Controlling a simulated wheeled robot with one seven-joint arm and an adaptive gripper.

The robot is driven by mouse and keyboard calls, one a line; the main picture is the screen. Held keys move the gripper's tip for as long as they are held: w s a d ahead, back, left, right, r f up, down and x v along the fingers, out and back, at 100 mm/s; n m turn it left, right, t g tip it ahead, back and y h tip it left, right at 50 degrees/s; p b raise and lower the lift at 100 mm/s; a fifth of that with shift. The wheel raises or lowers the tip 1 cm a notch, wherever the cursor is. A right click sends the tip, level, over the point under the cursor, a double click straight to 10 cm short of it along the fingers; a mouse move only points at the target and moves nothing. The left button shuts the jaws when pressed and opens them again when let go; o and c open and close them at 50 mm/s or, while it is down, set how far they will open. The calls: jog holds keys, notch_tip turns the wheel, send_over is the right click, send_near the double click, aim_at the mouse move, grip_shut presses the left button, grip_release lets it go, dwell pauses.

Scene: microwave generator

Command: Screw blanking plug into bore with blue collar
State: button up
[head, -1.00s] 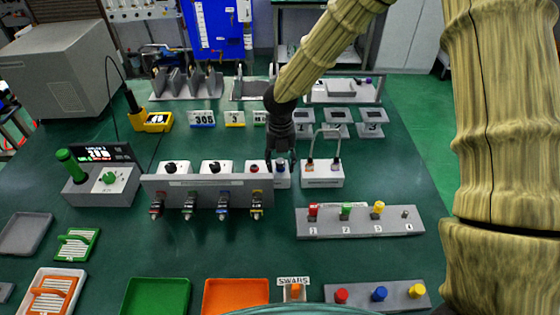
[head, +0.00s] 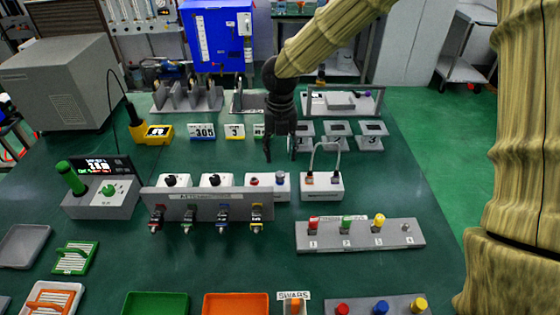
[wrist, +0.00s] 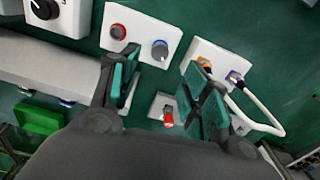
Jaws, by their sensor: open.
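My gripper (head: 280,152) is open and empty, above the table behind a white box (head: 267,190). This box carries a red knob (wrist: 118,31) and a grey-blue knob (wrist: 159,50), which may be the blue-collared part. In the wrist view the spread fingers (wrist: 166,90) frame a small red-topped piece (wrist: 168,118) on a grey block. A grey upright panel (head: 205,204) bears several coloured fittings, one with blue (head: 223,214). A grey strip (head: 360,236) holds red, green and yellow pieces. I cannot tell which piece is the blanking plug.
A white box (head: 322,187) with a looped white cable (head: 326,150) stands close right of the gripper. Numbered stands (head: 338,135) are behind it. Green (head: 155,302) and orange (head: 235,303) trays lie in front. Table between panel and trays is clear.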

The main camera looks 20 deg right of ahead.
jog(key=shift+r, duration=0.9)
jog(key=shift+r, duration=0.1)
